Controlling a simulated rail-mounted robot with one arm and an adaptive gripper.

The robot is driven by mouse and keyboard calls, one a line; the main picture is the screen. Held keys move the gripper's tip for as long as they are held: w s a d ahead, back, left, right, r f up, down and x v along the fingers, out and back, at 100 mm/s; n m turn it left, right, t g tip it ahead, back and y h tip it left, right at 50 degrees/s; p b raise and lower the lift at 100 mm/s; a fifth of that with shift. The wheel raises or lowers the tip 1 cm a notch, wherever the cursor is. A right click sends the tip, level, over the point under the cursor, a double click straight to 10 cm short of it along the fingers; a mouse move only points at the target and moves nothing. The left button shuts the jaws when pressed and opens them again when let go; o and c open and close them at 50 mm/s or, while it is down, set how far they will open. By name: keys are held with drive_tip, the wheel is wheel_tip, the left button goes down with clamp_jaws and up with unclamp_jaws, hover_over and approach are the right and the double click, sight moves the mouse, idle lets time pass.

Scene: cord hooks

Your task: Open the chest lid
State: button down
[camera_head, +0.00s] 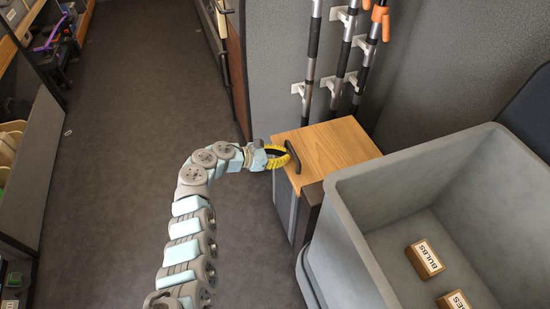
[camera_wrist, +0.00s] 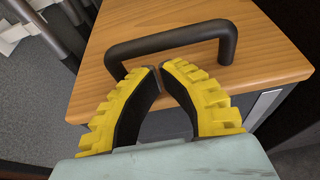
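The chest (camera_head: 331,145) has a light wooden lid, which is down and flat. A dark bar handle (camera_head: 293,157) sits at the lid's left edge; it also shows in the wrist view (camera_wrist: 170,42). My gripper (camera_head: 287,153) is at this handle. In the wrist view, the yellow, black-padded fingers (camera_wrist: 160,67) curve together until their tips almost meet, with nothing seen between them. The tips lie just below the bar in the picture, between the handle's two ends. I cannot tell whether they touch the handle.
A large grey bin (camera_head: 365,215) stands close on the chest's right, with labelled wooden blocks (camera_head: 425,258) inside. Poles (camera_head: 342,65) hang on wall hooks behind the chest. Shelves (camera_head: 30,165) line the far left. The grey floor (camera_head: 120,130) between is clear.

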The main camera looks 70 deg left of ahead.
idle(0.4)
drive_tip(key=r+p, duration=0.1)
drive_tip(key=p, duration=0.2)
drive_tip(key=shift+w+r, duration=0.2)
drive_tip(key=shift+r, duration=0.15)
drive_tip(key=shift+r+g+p, duration=0.4)
drive_tip(key=shift+r+p, duration=0.1)
drive_tip(key=shift+p, duration=0.7)
